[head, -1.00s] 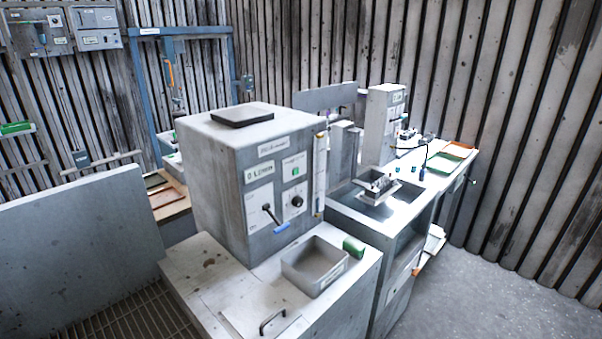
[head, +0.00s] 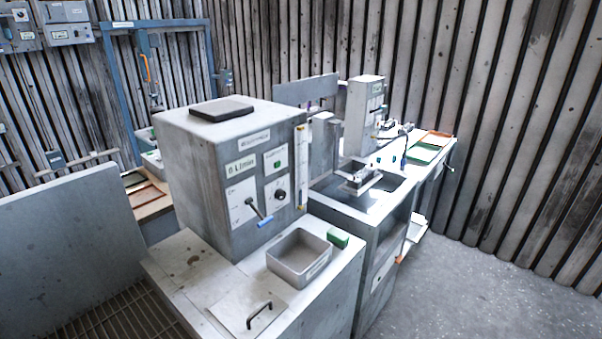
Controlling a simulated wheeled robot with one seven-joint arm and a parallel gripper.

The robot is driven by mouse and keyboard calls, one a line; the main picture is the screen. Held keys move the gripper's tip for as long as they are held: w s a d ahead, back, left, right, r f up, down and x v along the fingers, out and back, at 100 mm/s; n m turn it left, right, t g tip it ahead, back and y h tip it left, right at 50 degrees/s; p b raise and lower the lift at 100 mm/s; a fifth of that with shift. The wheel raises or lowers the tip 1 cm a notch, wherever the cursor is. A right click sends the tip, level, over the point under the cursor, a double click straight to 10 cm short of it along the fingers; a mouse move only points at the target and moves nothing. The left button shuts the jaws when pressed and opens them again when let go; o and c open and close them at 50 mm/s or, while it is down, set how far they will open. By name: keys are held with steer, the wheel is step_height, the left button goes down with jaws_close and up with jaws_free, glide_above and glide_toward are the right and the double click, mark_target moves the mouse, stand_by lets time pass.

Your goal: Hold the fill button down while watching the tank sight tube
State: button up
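The grey tank box (head: 187,185) stands on a pale cabinet at centre left. A green button (head: 278,163) sits on a white plate at the upper right of its front panel. Its small label is too blurred to read surely as fill. A narrow upright sight tube (head: 301,170) runs down the front right edge of the box, with yellowish ends. I cannot make out a liquid level in it. A plate reading about "6 L/min" (head: 240,167) is left of the button. My gripper is not in view, and nothing is seen touching the button.
Below the button are a black knob (head: 280,195) and a blue-tipped lever (head: 264,221). A grey open bin (head: 299,258), green block (head: 338,238) and lid handle (head: 260,315) are on the cabinet. A sink bench (head: 345,212) adjoins. Floor (head: 470,285) at right is clear.

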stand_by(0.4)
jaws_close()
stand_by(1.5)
